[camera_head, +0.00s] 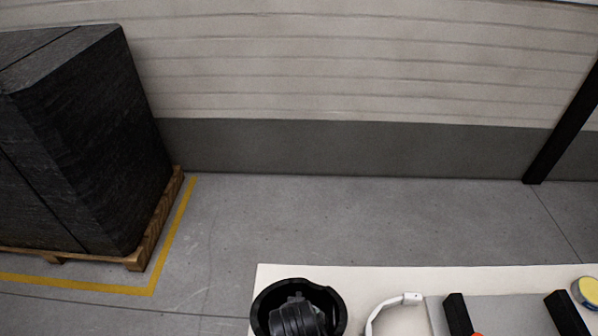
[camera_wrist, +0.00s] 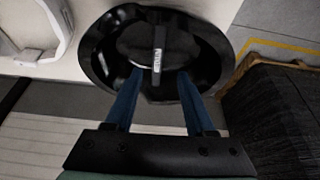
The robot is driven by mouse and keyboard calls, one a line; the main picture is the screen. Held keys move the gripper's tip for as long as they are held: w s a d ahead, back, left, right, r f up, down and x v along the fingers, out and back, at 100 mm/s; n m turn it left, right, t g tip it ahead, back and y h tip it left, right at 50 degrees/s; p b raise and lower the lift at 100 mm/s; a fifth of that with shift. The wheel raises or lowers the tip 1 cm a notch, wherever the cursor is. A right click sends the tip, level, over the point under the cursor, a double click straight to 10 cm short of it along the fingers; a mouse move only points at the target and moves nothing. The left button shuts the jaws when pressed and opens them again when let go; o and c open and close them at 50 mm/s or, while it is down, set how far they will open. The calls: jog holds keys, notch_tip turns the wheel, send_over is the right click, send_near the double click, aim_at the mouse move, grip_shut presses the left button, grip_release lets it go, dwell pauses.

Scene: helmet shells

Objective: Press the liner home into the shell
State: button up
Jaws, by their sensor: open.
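The black helmet shell (camera_head: 258,301) sits open side up at the table's near edge in the head view. A dark grey ribbed form (camera_head: 298,318) shows inside its rim; I cannot tell whether it is the liner or part of my arm. In the wrist view the shell (camera_wrist: 92,58) lies ahead of my gripper (camera_wrist: 160,72). The two blue fingers are open and reach over the near part of the shell. A dark upright bar (camera_wrist: 159,38) with a white label shows between them, apart from both. The liner cannot be clearly told from the dark shell interior.
The pale table (camera_head: 360,277) also holds a white curved band (camera_head: 378,308), a grey plate (camera_head: 505,312) with black bars, and a yellow-topped round tin (camera_head: 588,290). A dark wrapped stack (camera_head: 90,130) on a pallet stands left on the floor. Bare tabletop shows behind the shell.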

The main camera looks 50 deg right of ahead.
aim_at(325, 299)
jog(key=shift+s+p+x, duration=0.1)
jog(key=shift+p+x, duration=0.05)
jog(key=shift+x, duration=1.2)
jog(key=shift+s+p+x, duration=0.15)
jog(key=shift+x, duration=1.2)
jog(key=shift+d, duration=0.1)
jog(key=shift+c, duration=0.3)
grip_shut()
